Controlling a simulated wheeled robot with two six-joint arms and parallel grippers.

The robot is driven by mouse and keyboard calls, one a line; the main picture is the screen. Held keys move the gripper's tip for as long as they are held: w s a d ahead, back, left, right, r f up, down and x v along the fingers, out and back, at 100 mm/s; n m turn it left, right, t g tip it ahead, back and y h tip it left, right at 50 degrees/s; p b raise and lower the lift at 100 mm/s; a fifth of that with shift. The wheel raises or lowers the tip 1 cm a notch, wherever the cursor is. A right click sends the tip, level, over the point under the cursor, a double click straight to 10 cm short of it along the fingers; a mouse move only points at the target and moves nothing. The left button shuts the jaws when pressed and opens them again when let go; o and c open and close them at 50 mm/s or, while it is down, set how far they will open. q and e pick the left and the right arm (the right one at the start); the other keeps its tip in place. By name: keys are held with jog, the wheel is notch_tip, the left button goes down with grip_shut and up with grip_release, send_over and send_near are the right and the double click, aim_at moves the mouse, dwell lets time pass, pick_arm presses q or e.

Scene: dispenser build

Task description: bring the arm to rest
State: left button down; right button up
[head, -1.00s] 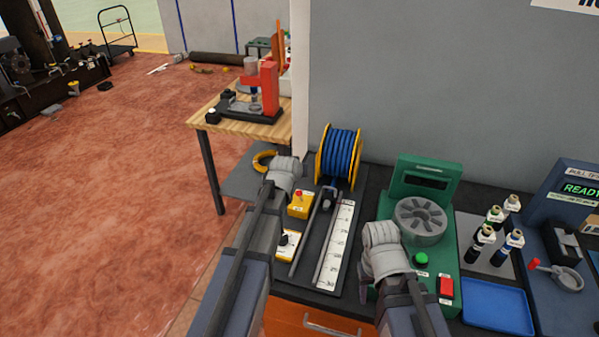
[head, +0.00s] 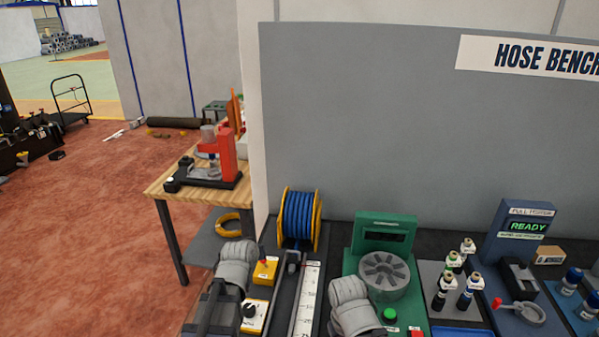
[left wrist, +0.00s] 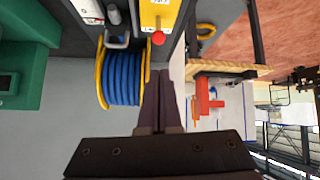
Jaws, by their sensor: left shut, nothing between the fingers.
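My left gripper (left wrist: 160,75) shows in the left wrist view, its two dark fingers together with nothing between them. It is in free air, with the blue hose reel (left wrist: 122,78) beside it in the picture. In the head view a grey joint of my left arm (head: 237,265) is at the lower left, and its gripper cannot be made out. A grey joint of my right arm (head: 352,305) is at the bottom middle, in front of the green machine (head: 385,235). The right gripper is not in view.
The bench holds the hose reel (head: 299,220), a white ruler strip (head: 308,298), yellow control boxes (head: 265,270), several small bottles (head: 470,285) and a blue tester (head: 520,230). A grey wall panel (head: 400,130) stands behind. A wooden table (head: 165,186) with a red press (head: 227,155) is at left.

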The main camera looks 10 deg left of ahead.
pick_arm(q)
jog(key=s+d+f+m+g, duration=0.3)
jog(key=s+d+g, duration=0.2)
jog(key=s, duration=0.7)
jog(key=s+d+f+m+g, duration=0.2)
jog(key=s+d+f+g, duration=0.2)
jog(key=s+d, duration=0.6)
jog(key=shift+s+d+m+g+y, duration=0.2)
jog(key=shift+s+m+g+y, duration=0.25)
jog(key=shift+s, duration=0.7)
